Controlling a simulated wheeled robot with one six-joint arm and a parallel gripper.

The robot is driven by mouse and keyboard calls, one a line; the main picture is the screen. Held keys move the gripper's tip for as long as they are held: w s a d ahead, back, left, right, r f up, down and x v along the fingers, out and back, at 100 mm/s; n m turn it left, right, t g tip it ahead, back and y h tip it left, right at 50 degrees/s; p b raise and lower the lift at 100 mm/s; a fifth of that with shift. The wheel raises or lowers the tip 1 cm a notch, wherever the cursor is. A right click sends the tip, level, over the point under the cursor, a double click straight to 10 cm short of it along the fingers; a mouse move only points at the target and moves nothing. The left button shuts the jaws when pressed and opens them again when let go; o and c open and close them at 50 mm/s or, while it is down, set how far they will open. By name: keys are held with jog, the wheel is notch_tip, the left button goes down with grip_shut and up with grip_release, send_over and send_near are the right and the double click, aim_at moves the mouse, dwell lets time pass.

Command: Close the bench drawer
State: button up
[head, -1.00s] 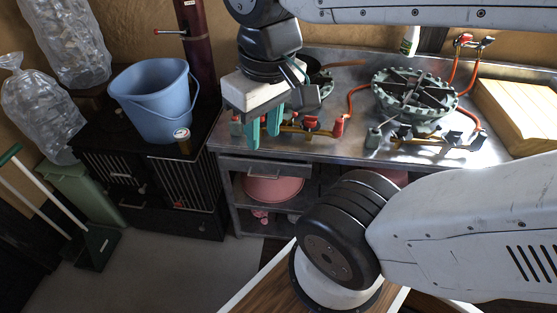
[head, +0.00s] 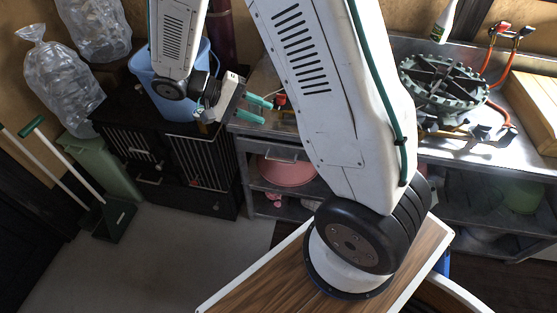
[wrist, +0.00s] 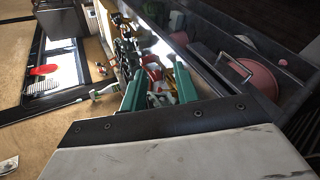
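The bench drawer (head: 262,147) is a grey metal front under the left end of the steel bench (head: 436,150). Its handle (head: 283,158) shows below the bench top, and my arm covers the part to its right. In the wrist view the handle (wrist: 235,72) is a pale metal bar to the right of my fingers. How far the drawer stands out is hard to tell. My gripper (head: 266,112) has two green fingers, apart and empty. It is above and left of the handle, near the bench's left end. The wrist view also shows the gripper (wrist: 160,70) open, pointing along the bench.
A black cabinet (head: 140,150) with a blue bucket (head: 163,100) on it stands left of the bench. A pink tub (head: 287,172) sits on the shelf under the drawer. The floor ahead is clear.

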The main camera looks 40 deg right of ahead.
jog(key=w+f+h, duration=0.4)
jog(key=f+h, duration=0.1)
jog(key=f, duration=0.9)
jog(key=n+t+h, duration=0.2)
jog(key=t+h, duration=0.3)
send_near(278, 160)
jog(key=d, duration=0.7)
jog(key=s+d+r, duration=0.1)
jog(key=d, duration=0.2)
jog(key=shift+d, duration=0.1)
grip_shut()
